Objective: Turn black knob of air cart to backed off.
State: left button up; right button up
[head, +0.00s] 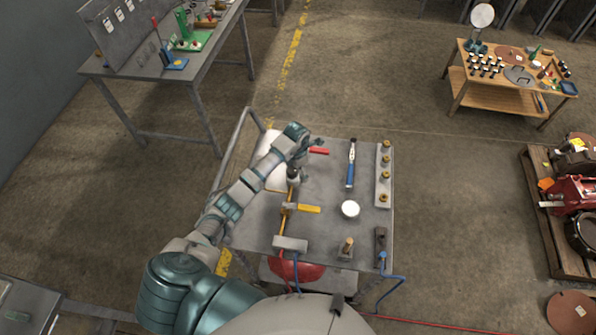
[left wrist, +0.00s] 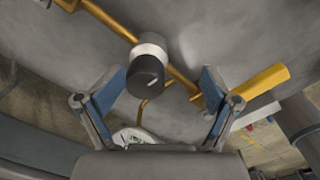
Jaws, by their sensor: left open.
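The air cart (head: 330,232) is a grey-topped cart in front of me in the head view. In the left wrist view the black knob (left wrist: 146,72) sits on a white collar on a brass pipe (left wrist: 110,20), with a pale mark on its face. My left gripper (left wrist: 162,73) is open, with its blue-padded fingers on either side of the knob in the picture; I see no contact. In the head view my left gripper (head: 309,148) is over the far left of the cart, and the black knob cannot be made out there.
A yellow handle (head: 308,209) sticks out from the pipe, close to one finger in the left wrist view (left wrist: 262,86). A red handle (head: 319,151) lies by the gripper. A blue-handled tool (head: 350,168) and a white disc (head: 350,209) are on the cart top.

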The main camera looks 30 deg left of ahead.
aim_at(289, 169)
pick_arm(q)
jog(key=a+f, duration=0.2)
jog(key=a, duration=0.1)
jog(key=shift+s+a+f, duration=0.1)
jog(key=shift+s+a, duration=0.05)
jog(key=shift+a, duration=0.4)
jog(key=c, duration=0.5)
jog(key=shift+d+r, duration=0.25)
jog(key=shift+d, duration=0.05)
jog(key=c, duration=0.3)
jog(key=shift+d+r, duration=0.25)
jog(key=shift+d, duration=0.95)
jog(key=c, duration=0.3)
jog(key=shift+f, duration=0.1)
jog(key=shift+a, duration=0.1)
jog(key=shift+c, duration=0.2)
jog(key=shift+a+f, duration=0.2)
jog(key=shift+a, duration=0.3)
jog(key=shift+d, duration=0.2)
jog(key=shift+s+a, duration=0.1)
pick_arm(e)
jog(key=a, duration=0.3)
jog(key=shift+r, duration=0.25)
